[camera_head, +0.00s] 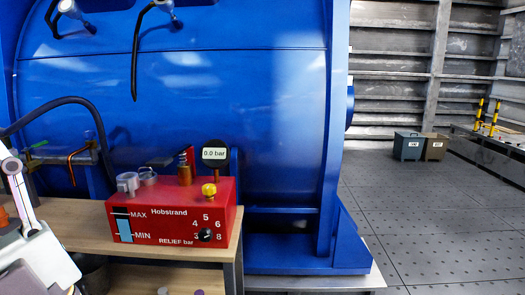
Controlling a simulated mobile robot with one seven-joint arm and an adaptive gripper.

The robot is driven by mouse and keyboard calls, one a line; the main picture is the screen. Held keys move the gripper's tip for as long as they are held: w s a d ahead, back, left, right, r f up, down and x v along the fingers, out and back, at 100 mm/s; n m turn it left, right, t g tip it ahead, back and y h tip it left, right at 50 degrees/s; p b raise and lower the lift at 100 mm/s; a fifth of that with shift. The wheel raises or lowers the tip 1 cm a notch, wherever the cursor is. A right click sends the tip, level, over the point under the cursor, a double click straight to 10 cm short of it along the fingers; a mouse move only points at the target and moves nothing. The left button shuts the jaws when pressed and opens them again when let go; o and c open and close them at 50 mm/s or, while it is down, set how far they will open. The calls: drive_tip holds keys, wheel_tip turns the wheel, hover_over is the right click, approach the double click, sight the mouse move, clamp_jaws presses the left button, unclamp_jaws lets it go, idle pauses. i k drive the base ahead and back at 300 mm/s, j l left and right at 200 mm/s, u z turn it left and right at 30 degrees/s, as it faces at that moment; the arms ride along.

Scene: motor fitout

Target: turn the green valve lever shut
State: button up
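The green valve lever (38,145) is small at the left, on the metal pipe fitting (62,158) in front of the blue motor housing (230,100). It appears to lie close to horizontal, tilted slightly. A copper-coloured bent pipe or handle (72,165) sits just right of it. White and grey parts, probably of my arm, show at the lower left edge, below and left of the lever. I cannot make out my gripper's fingers in this view.
A red Hobstrand box (170,222) with a gauge reading 0.0 bar (215,154) and a yellow knob (209,189) stands on the wooden bench (85,222). A black hose (75,99) arches over the fitting. Open floor (430,225) lies at the right.

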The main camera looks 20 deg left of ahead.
sight(44, 143)
drive_tip(key=j+u, duration=0.35)
drive_tip(key=i+j+u, duration=0.15)
drive_tip(key=j+u, duration=0.2)
drive_tip(key=i+j+u, duration=0.15)
drive_tip(key=u, duration=0.25)
drive_tip(key=i+j+u, duration=0.2)
drive_tip(key=j+u, duration=0.15)
